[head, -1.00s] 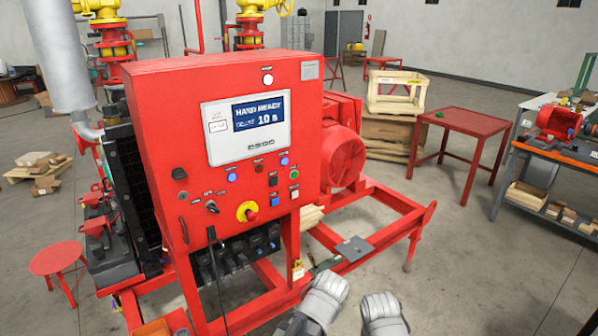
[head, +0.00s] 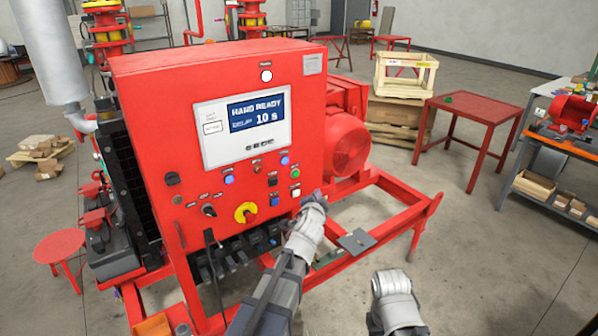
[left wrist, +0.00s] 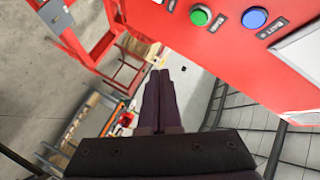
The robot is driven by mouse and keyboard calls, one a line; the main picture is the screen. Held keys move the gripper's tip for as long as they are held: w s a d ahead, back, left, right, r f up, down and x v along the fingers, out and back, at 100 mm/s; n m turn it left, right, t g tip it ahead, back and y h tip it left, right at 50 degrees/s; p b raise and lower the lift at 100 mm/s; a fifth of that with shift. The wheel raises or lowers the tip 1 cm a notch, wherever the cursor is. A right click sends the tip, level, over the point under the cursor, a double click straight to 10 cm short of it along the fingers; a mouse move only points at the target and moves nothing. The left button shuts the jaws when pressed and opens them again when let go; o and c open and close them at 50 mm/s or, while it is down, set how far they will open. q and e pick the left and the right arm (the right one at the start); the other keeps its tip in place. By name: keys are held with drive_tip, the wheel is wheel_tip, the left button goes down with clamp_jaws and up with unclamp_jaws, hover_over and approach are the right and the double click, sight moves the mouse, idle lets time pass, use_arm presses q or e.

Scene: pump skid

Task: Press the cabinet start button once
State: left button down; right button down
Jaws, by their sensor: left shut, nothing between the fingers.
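The red cabinet (head: 225,95) fills the middle of the head view. Its screen (head: 256,113) reads "HAND READY", "DELAY 10 s". A green button (head: 295,173) sits at the panel's lower right, with a white one below it; the button labels are too small to read. My left gripper (head: 319,196) is just right of the panel's lower right corner, partly hidden by its own wrist. In the left wrist view its dark fingers (left wrist: 160,74) are shut and empty, apart from the green button (left wrist: 200,17) and a blue button (left wrist: 254,18). My right gripper's fingers do not show.
A yellow-ringed red knob (head: 246,213) and a black selector (head: 208,211) are low on the panel. The red skid frame (head: 385,241) runs right below my left arm. A red table (head: 470,108) and a wooden crate (head: 404,72) stand behind, with open floor around.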

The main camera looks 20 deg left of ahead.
sight(296, 174)
use_arm(q)
drive_tip(key=shift+r, duration=0.1)
drive_tip(key=shift+w, duration=0.1)
drive_tip(key=w+a, duration=0.5)
drive_tip(key=a, duration=0.2)
drive_tip(key=shift+w, duration=0.15)
idle(0.4)
idle(2.0)
drive_tip(key=shift+w+a, duration=0.25)
drive_tip(key=shift+a, duration=0.05)
drive_tip(key=shift+w+a, duration=0.3)
drive_tip(key=shift+a, duration=0.05)
idle(0.7)
drive_tip(key=shift+s+d, duration=0.55)
drive_tip(key=shift+d, duration=0.15)
idle(0.3)
